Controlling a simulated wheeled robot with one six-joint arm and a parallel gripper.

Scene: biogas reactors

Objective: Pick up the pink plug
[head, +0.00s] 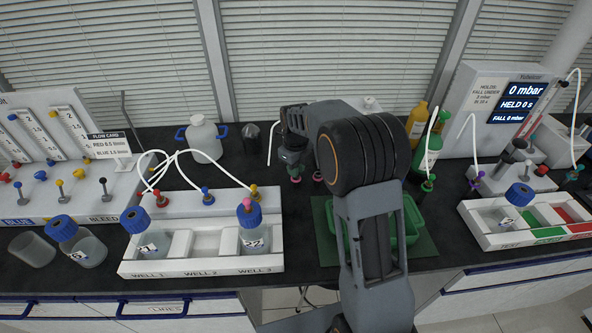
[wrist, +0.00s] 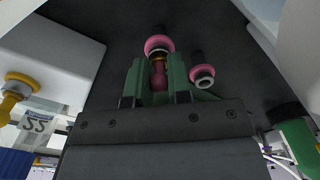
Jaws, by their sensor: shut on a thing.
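My gripper (head: 292,163) is at the back of the bench, left of my dark arm link in the head view. In the wrist view its green jaws (wrist: 159,82) are shut on the pink plug (wrist: 160,77). The plug has a rounded pink body, with a brass-coloured band and a wider pink ring beyond the jaws. A second pink-ringed piece (wrist: 203,75) with a grey end sits just right of the jaws, apart from the held plug. In the head view small pink bits show below the jaws; I cannot tell which belongs to which piece.
A white rack (head: 190,265) with blue-capped bottles stands front left. A green tray (head: 413,228) lies partly behind my arm. A white jug (head: 204,138), a dark cup (head: 250,135) and green and yellow bottles stand at the back. A white device (head: 510,100) with displays is at right.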

